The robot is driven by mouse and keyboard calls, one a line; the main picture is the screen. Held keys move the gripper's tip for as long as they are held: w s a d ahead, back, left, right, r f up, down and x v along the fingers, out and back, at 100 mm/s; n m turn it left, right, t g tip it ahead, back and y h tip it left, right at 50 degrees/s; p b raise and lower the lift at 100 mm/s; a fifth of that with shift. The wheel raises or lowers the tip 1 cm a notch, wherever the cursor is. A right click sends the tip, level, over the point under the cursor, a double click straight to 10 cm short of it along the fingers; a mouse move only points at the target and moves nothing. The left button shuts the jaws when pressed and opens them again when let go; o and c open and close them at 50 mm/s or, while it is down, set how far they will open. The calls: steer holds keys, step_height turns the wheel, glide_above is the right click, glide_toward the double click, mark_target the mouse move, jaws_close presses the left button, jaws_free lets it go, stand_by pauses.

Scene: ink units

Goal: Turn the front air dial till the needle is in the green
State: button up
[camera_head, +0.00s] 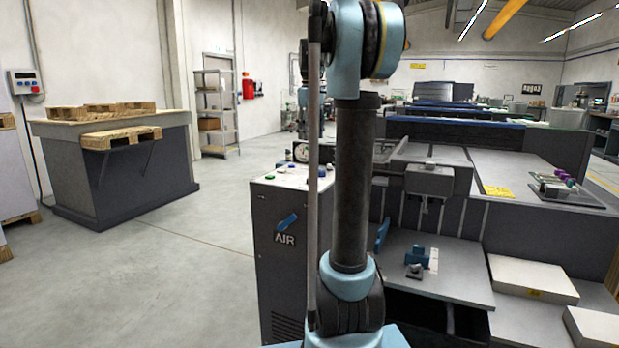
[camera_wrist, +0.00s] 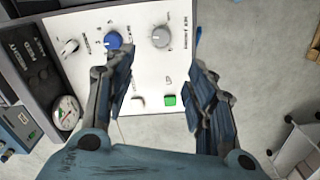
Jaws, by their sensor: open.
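In the wrist view, a white control panel (camera_wrist: 90,18) carries a blue dial (camera_wrist: 113,40) and a grey dial (camera_wrist: 160,38). The lettering is too small to tell which is the air dial. A round white-faced gauge (camera_wrist: 66,112) sits at the panel's left edge; its needle and green zone cannot be read. My gripper (camera_wrist: 161,62) is open and empty over the panel. Its left finger is close to the blue dial, with contact unclear; its right finger is right of the grey dial. In the head view, the grey cabinet (camera_head: 280,265) is marked AIR; my arm hides my gripper.
A green button (camera_wrist: 169,99) and a white button (camera_wrist: 138,101) lie on the panel between the fingers. A small lever switch (camera_wrist: 69,47) is at left. The printing machine (camera_head: 440,275) stands close right; open floor (camera_head: 190,260) lies left.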

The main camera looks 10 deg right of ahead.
mark_target(311, 178)
step_height(311, 178, down, 16)
steer(key=shift+r, duration=0.1)
stand_by(0.5)
steer(key=c, duration=1.1)
